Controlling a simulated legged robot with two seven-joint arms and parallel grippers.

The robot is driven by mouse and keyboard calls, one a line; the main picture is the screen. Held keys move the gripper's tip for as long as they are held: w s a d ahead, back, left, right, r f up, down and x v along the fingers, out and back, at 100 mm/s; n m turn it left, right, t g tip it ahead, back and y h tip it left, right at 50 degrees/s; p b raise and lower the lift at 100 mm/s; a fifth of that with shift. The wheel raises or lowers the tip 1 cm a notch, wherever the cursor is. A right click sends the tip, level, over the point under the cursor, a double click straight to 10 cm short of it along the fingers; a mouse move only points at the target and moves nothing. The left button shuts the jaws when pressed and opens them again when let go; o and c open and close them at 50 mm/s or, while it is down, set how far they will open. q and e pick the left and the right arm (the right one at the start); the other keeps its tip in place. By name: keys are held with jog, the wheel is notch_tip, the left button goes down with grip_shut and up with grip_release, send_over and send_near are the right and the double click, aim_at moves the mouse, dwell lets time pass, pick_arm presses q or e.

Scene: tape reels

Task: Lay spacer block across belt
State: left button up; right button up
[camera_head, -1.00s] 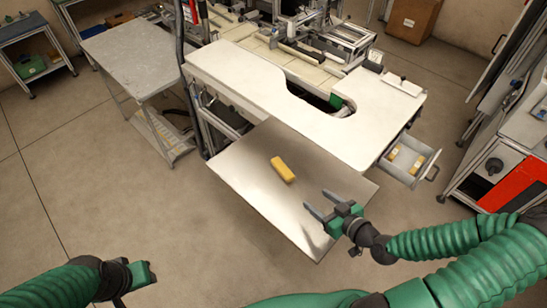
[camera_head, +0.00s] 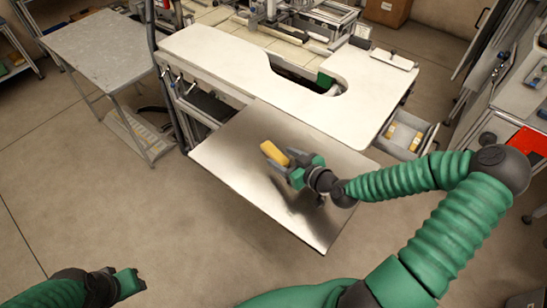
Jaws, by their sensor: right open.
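A yellow block (camera_head: 273,153), which looks like the spacer block, lies on the shiny metal sheet (camera_head: 225,160) in front of the white worktop. My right gripper (camera_head: 276,155) is open, with its fingers on either side of the block. I cannot tell whether the fingers touch it. My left gripper (camera_head: 130,283) is at the lower left, away from the sheet and empty; its jaws are not clear. I cannot make out a belt for certain.
The white worktop (camera_head: 225,60) with a curved cutout stands behind the sheet. An open drawer (camera_head: 408,133) with yellow pieces is at its right. A grey table (camera_head: 95,45) stands at the left. Machinery (camera_head: 300,15) is at the back.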

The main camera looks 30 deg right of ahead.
aim_at(276, 153)
jog(key=x, duration=0.4)
jog(key=shift+w+d+f, duration=0.15)
jog(key=shift+d+f, duration=0.35)
jog(key=c, duration=0.7)
grip_shut()
